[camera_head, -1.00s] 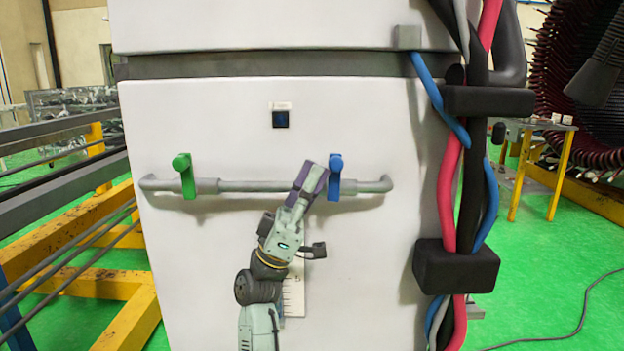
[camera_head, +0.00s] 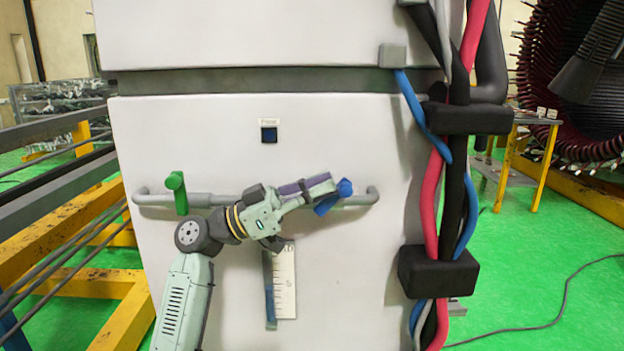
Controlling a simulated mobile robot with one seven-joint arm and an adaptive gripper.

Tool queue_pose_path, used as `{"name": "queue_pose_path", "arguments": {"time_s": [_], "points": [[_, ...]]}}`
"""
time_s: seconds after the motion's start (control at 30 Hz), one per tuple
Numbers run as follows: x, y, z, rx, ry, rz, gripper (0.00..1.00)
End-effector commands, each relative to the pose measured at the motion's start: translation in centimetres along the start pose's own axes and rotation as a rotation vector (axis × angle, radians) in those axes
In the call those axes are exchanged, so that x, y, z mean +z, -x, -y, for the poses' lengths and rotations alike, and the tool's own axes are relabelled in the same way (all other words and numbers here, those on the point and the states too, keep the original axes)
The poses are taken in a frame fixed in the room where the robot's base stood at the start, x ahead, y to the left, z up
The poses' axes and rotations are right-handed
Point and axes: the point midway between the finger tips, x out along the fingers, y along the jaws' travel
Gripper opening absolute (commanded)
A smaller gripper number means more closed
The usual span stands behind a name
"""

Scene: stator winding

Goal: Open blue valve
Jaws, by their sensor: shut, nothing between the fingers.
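The blue valve handle (camera_head: 333,197) sits near the right end of the grey horizontal pipe (camera_head: 360,198) on the white cabinet front. It is tilted, its upper end toward the upper right and its lower end toward the lower left. My gripper (camera_head: 328,188) is shut and lies just left of the handle, its tips at or very near it. I cannot tell whether they touch. My gripper hides part of the pipe. The green valve handle (camera_head: 177,192) hangs upright near the left end of the pipe.
A small dark button panel (camera_head: 269,132) is above the pipe, and a white scale plate (camera_head: 284,280) is below. Thick red, blue and black cables (camera_head: 455,200) run down the cabinet's right side. Yellow and grey rails (camera_head: 60,235) stand at left.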

Motion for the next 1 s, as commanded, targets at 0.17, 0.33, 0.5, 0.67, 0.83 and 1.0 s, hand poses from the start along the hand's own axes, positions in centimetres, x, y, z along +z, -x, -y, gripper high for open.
{"name": "queue_pose_path", "arguments": {"time_s": [0.17, 0.33, 0.5, 0.67, 0.83, 1.0], "points": [[-0.1, -1.1, -0.1, 0.006, -0.009, 0.175, 0.0], [0.9, -1.6, -0.2, 0.011, -0.009, 0.236, 0.0], [0.8, -2.5, -0.2, 0.017, -0.017, 0.352, 0.0], [1.2, -3.0, -0.2, 0.024, -0.026, 0.548, 0.0], [2.3, -2.8, -0.2, 0.026, -0.025, 0.632, 0.0], [2.6, -2.8, -0.2, 0.026, -0.024, 0.634, 0.0]]}}
